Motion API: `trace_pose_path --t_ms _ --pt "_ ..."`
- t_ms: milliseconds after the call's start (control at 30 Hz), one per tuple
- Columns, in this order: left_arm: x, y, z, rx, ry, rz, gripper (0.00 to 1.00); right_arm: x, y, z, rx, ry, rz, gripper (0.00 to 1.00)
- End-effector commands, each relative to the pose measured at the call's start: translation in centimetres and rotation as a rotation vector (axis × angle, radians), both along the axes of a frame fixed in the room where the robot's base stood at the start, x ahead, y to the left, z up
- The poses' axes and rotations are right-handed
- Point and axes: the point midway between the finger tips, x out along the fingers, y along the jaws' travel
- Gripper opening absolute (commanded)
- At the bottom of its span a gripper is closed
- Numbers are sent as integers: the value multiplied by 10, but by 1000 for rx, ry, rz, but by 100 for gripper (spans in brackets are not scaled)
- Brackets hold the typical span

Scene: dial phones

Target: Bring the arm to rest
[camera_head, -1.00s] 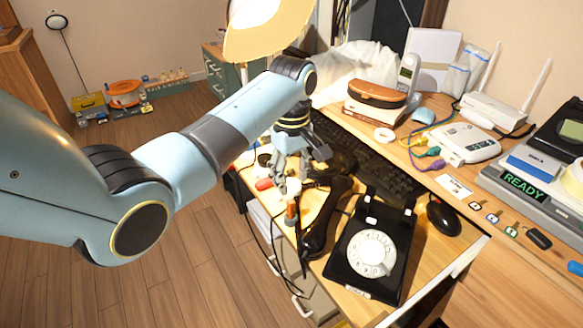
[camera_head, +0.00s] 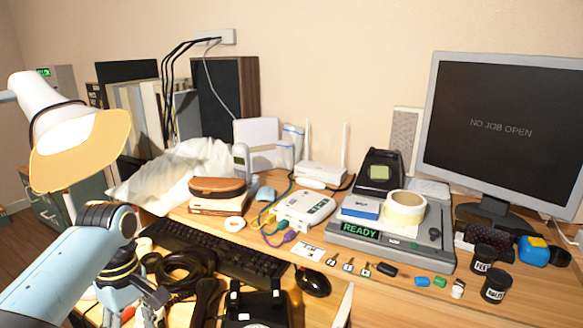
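My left arm comes in from the left edge. Its gripper (camera_head: 145,312) hangs over the desk at the bottom of the view, and its fingertips are near or past the lower edge, so I cannot tell how far apart they are. I see nothing clearly held in it. The black dial phone (camera_head: 262,303) sits at the bottom edge to the right of the gripper, with its dial mostly cut off. The black handset (camera_head: 206,298) lies between the gripper and the phone, off its cradle. My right gripper is not in view.
A lit lamp (camera_head: 75,140) stands at left above my arm. A monitor (camera_head: 505,128), a grey READY device (camera_head: 425,258), a router (camera_head: 322,173) and several small items crowd the right and back.

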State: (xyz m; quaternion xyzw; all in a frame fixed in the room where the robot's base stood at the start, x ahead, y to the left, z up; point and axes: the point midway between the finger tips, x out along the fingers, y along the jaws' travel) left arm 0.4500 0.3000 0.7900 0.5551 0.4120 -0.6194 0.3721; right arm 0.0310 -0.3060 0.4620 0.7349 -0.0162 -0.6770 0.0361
Motion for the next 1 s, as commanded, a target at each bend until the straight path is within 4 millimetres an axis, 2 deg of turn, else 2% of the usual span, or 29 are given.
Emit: trace_pose_path --t_ms 33,200,267,300,367,400,467,500,567,600,633,700,733,900,1000 --pt "-31 -1 -29 -3 72 2 43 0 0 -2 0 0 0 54" --pt "-136 -2 -129 -9 218 -43 43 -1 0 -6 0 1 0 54" --pt "-174 -2 -163 -16 241 -91 43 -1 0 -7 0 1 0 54" --pt "-200 -1 -185 -20 253 -129 43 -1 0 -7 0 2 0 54" --pt "-241 0 -216 -29 262 -196 43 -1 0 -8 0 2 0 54" --pt "-269 0 -235 -36 265 -246 43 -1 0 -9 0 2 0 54" --pt "-314 2 -262 -46 262 -335 43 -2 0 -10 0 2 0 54" --pt "-344 3 -278 -52 256 -401 43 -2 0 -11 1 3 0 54" --pt "-389 3 -300 -63 232 -516 43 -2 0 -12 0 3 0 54" --pt "-419 4 -313 -68 209 -605 43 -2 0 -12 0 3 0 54" --pt "-435 4 -321 -68 183 -676 43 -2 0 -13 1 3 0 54" --pt "-455 5 -333 -58 110 -831 43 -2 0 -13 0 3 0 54" --pt "-457 5 -336 -48 76 -891 43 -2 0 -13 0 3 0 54" --pt "-432 6 -342 29 -86 -1139 43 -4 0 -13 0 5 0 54" --pt "-423 6 -341 51 -122 -1202 43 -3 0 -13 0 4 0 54"
